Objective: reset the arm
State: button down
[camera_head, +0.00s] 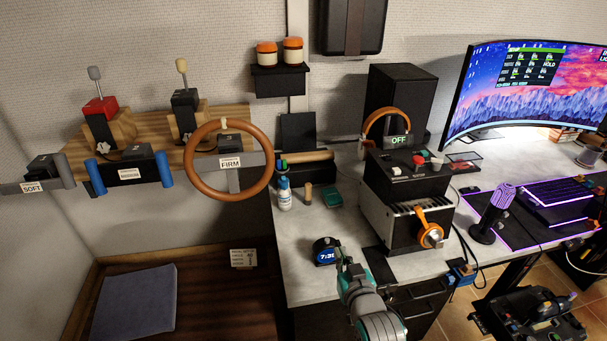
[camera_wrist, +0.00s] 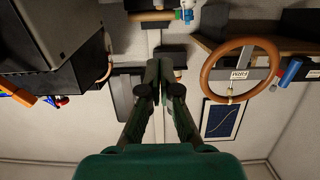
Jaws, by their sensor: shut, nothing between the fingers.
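The wrist view is upside down and faces the wall. The fingers look clear of everything, though the gap to the clock (camera_head: 325,251) is hard to judge.
A brown steering wheel (camera_head: 193,186) hangs on the left wall rack.

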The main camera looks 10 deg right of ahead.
jog(key=s+f, duration=0.5)
jog(key=s, duration=0.6)
jog(key=s+f, duration=0.4)
jog(key=s, duration=0.8)
jog(key=v, duration=2.2)
jog(key=shift+a+r, duration=0.2)
jog(key=shift+r, duration=0.05)
